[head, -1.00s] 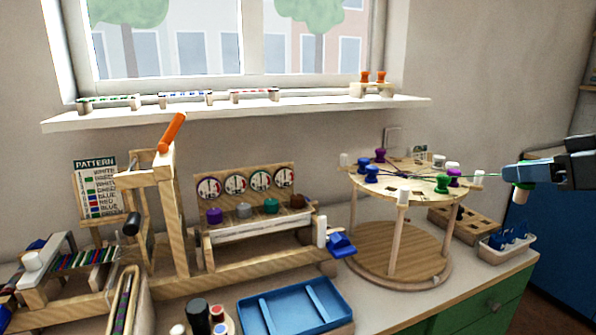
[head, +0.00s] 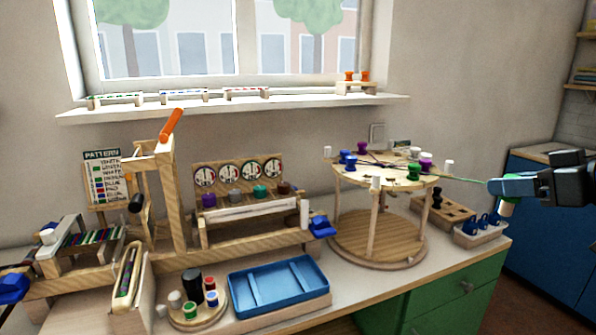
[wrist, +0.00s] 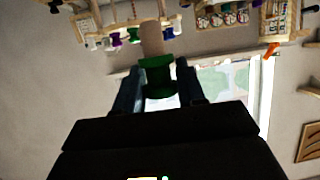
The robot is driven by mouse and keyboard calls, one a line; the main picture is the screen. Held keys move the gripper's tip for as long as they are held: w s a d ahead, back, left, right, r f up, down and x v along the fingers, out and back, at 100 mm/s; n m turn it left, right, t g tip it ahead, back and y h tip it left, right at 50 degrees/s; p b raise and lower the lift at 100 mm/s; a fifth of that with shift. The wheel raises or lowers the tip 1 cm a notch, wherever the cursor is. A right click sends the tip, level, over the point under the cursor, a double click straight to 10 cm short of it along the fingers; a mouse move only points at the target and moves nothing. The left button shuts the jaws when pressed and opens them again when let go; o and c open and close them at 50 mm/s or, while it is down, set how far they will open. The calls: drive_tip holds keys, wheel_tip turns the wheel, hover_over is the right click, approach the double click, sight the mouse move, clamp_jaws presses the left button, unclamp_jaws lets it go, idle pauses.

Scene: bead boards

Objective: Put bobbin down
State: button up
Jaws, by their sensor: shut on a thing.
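My gripper (head: 507,192) is at the right in the head view, to the right of the round braiding stand (head: 350,178) and apart from it. In the wrist view my gripper (wrist: 160,85) is shut on a green bobbin (wrist: 157,72), with a pale cylindrical end beyond it. In the head view the bobbin (head: 506,208) is partly hidden by my gripper. A green thread (head: 462,180) runs from it to the middle of the stand's disc. Blue, purple, white, magenta and green bobbins (head: 414,172) sit around the disc's rim.
Below my gripper are a white bin (head: 478,238) of blue pieces and a wooden block with holes (head: 455,214). A blue tray (head: 280,288), a round holder of spools (head: 200,312) and a wooden loom (head: 178,215) stand to the left.

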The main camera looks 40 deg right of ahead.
drive_tip(key=w+a+f, duration=0.6)
drive_tip(key=a+f, duration=0.5)
drive_tip(key=f, duration=0.1)
drive_tip(key=w+a+f+n+y, duration=0.1)
drive_tip(key=w+a+f, duration=0.6)
drive_tip(key=a+f, duration=0.5)
drive_tip(key=w+a+f+y, duration=0.1)
drive_tip(key=w+a+f, duration=0.6)
drive_tip(key=a+f, duration=0.4)
wheel_tip(320, 180, down, 2)
drive_tip(key=shift+a+f+n, duration=0.2)
drive_tip(key=shift+a+n, duration=0.05)
drive_tip(key=shift+n, duration=0.15)
